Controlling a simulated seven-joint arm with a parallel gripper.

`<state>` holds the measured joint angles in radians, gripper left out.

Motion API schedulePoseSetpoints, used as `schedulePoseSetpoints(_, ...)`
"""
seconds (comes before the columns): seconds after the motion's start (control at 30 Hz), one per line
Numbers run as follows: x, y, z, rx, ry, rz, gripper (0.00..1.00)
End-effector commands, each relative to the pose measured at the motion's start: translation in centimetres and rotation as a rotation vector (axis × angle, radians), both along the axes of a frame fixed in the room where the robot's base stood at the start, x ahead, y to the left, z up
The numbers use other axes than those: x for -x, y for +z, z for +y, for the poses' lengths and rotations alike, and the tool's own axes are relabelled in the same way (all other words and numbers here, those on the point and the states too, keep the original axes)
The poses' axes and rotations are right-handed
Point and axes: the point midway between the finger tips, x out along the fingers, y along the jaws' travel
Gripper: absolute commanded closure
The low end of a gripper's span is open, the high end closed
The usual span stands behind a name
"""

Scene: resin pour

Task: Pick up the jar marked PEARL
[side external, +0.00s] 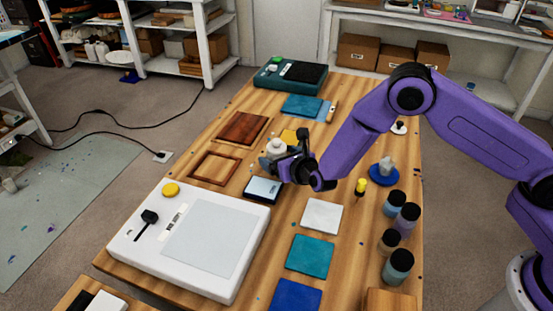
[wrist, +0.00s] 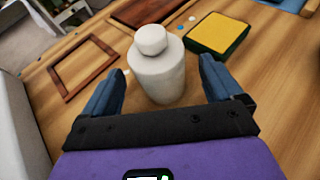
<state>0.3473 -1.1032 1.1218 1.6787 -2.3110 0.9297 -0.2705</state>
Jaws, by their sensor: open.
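A white, round-shouldered bottle or jar with a white cap (wrist: 158,75) stands upright between the two blue fingers of my gripper (wrist: 158,66) in the wrist view. The fingers are open, with a gap on each side of it. In the side external view its top (side external: 276,147) shows just beyond my gripper (side external: 284,157), which hides its lower part. Several black-lidded jars stand at the table's right side: blue-grey (side external: 393,206), purple-grey (side external: 405,222), beige (side external: 388,245) and teal (side external: 397,270). No PEARL marking is readable on any of them.
A wooden frame (wrist: 62,74) and a yellow-topped sponge (wrist: 217,34) flank the white bottle. A large white device (side external: 130,244) fills the near left; a yellow-topped item (side external: 360,186) stands right.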

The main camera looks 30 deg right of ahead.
Motion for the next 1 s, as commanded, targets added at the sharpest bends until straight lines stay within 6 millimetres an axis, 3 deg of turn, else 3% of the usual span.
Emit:
schedulePoseSetpoints(0.2, -2.0, -0.9, 0.1, 0.000, 0.000, 0.000, 0.07)
schedulePoseSetpoints(0.5, -2.4, -1.0, 0.2, 0.001, 0.001, 0.000, 0.07)
schedulePoseSetpoints(0.53, -2.4, -1.0, 0.2, 0.001, 0.001, 0.000, 0.10)
schedulePoseSetpoints(0.57, -2.4, -1.0, 0.2, 0.001, 0.001, 0.000, 0.20)
schedulePoseSetpoints(0.73, -2.3, -1.0, 0.2, 0.001, 0.001, 0.000, 0.75)
schedulePoseSetpoints(1.0, -2.4, -0.8, 0.2, -0.001, 0.002, -0.003, 0.77)
